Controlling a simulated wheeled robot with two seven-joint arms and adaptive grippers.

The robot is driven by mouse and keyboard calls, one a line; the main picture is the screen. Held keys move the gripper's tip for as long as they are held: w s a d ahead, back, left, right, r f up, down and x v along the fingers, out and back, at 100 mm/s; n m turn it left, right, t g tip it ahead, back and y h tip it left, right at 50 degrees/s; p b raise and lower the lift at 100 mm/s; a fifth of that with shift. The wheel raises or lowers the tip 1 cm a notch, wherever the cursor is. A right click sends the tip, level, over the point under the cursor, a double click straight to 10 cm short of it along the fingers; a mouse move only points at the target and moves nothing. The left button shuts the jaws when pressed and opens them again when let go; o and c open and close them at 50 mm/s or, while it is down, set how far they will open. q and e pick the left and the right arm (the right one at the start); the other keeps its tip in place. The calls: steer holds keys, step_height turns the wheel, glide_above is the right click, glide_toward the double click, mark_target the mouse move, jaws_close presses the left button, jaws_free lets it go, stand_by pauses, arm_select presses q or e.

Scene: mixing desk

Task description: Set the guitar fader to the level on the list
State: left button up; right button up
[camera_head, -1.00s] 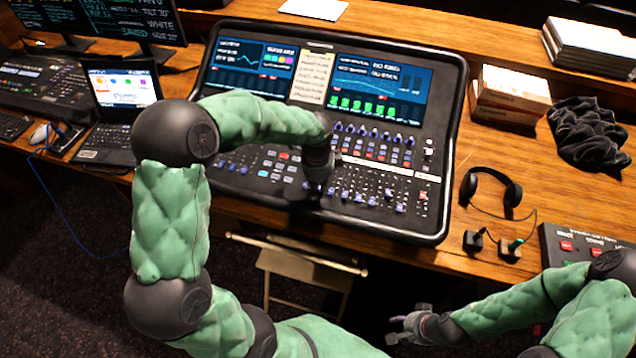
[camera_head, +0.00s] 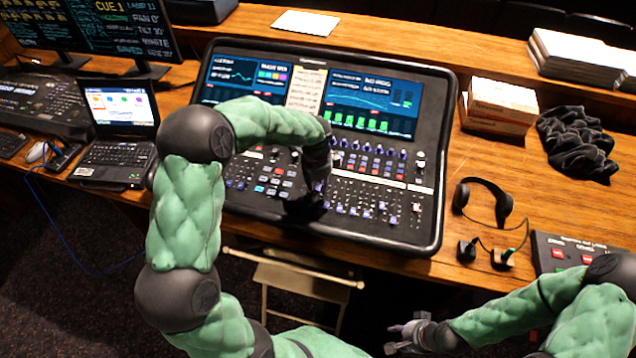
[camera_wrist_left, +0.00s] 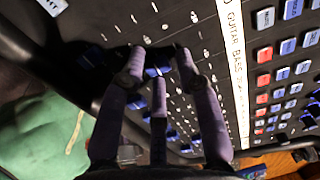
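The mixing desk (camera_head: 437,150) stands on the wooden table, with rows of small faders along its near part. My left gripper (camera_head: 308,205) is low over the fader rows in the head view, and its arm hides part of the desk. In the left wrist view its fingertips (camera_wrist_left: 160,58) stand apart on either side of a blue fader cap (camera_wrist_left: 157,71); contact is not clear. A white label strip (camera_wrist_left: 232,35) reads GUITAR, BASS and more. A pale written sheet (camera_head: 306,88) sits between the desk's two screens, too small to read. My right gripper (camera_head: 405,336) is open and empty near the bottom.
Headphones (camera_head: 503,203) and a button box (camera_head: 560,255) lie right of the desk. Boxes (camera_head: 500,105) and a black cloth (camera_head: 578,145) are behind them. A laptop (camera_head: 118,150) stands at left. A folding chair (camera_head: 300,275) is below the table edge.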

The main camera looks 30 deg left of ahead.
mark_target(317, 193)
arm_select(q)
steer(key=shift+r, duration=0.1)
step_height(317, 193, up, 12)
steer(key=s, duration=0.1)
steer(key=shift+s+d, duration=0.15)
stand_by(0.8)
